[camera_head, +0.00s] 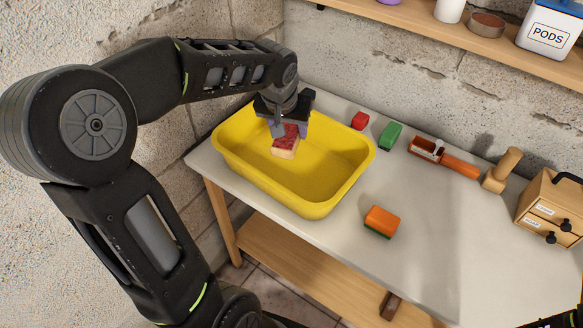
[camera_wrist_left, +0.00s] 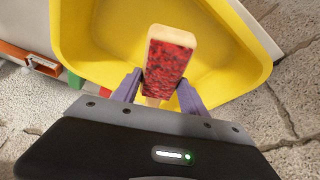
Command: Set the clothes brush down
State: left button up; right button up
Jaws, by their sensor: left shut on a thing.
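The clothes brush (camera_head: 286,148) has a red speckled face and a pale wooden body. My left gripper (camera_head: 290,124) is shut on it and holds it over the yellow tub (camera_head: 233,167), inside the outline of its rim. In the left wrist view the brush (camera_wrist_left: 169,70) sits between the two purple fingers of the gripper (camera_wrist_left: 158,97), its red face showing. I cannot tell whether the brush touches the tub's floor. A dark tip at the lower right edge of the head view may be my right gripper, but its fingers are not clear.
An orange and green sponge (camera_head: 382,221) lies in front of the tub. Behind stand a red block (camera_head: 360,120), a green block (camera_head: 390,135), an orange-handled tool (camera_head: 445,158), a wooden stamp (camera_head: 502,170) and a small drawer box (camera_head: 552,205). The table's front middle is clear.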

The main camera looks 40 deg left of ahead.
pick_arm(q)
jog(key=shift+s+b+x, duration=0.25)
jog(key=shift+b+x, duration=0.5)
jog(key=shift+x, duration=0.5)
jog(key=shift+f, duration=0.1)
send_over(291, 167)
jog(key=s, duration=0.2)
jog(key=f, duration=0.6)
jog(key=shift+w+d+f, duration=0.1)
jog(key=shift+w+d, duration=0.05)
jog(key=shift+d, duration=0.2)
jog(key=shift+f, duration=1.85)
